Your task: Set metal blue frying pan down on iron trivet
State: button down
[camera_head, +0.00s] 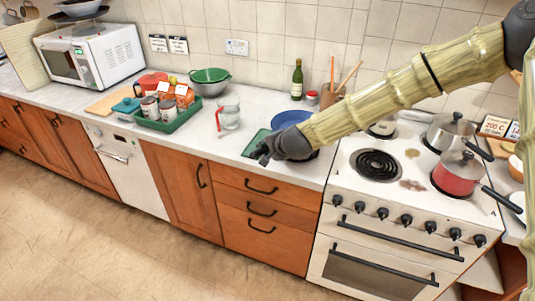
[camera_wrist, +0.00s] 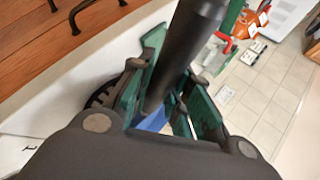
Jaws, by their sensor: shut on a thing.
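The blue frying pan (camera_head: 291,118) shows in the head view as a blue round shape behind my forearm, over the counter left of the stove. My arm hides much of it. My gripper (camera_head: 263,155) is near the counter's front edge. In the wrist view the green-lined fingers of my gripper (camera_wrist: 172,75) are closed around a thick black handle (camera_wrist: 196,28), and a small patch of blue (camera_wrist: 153,121) shows between them. A dark ribbed object (camera_wrist: 101,94) beside the fingers may be the iron trivet; it is mostly hidden. I cannot tell whether the pan touches anything.
A glass jug (camera_head: 229,113) and a green tray (camera_head: 168,121) with cans stand to the left. A green bottle (camera_head: 297,80) stands behind. The stove (camera_head: 400,190) at right holds a red pot (camera_head: 456,174). Bare counter lies before the jug.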

jog(key=shift+w+f, duration=0.1)
jog(key=shift+f, duration=0.05)
jog(key=shift+f+b, duration=1.9)
jog(key=shift+f, duration=0.85)
jog(key=shift+f+b, duration=0.45)
jog(key=shift+f, duration=0.2)
jog(key=c, duration=1.3)
grip_release()
jog(key=shift+o, duration=0.2)
jog(key=shift+f, duration=0.1)
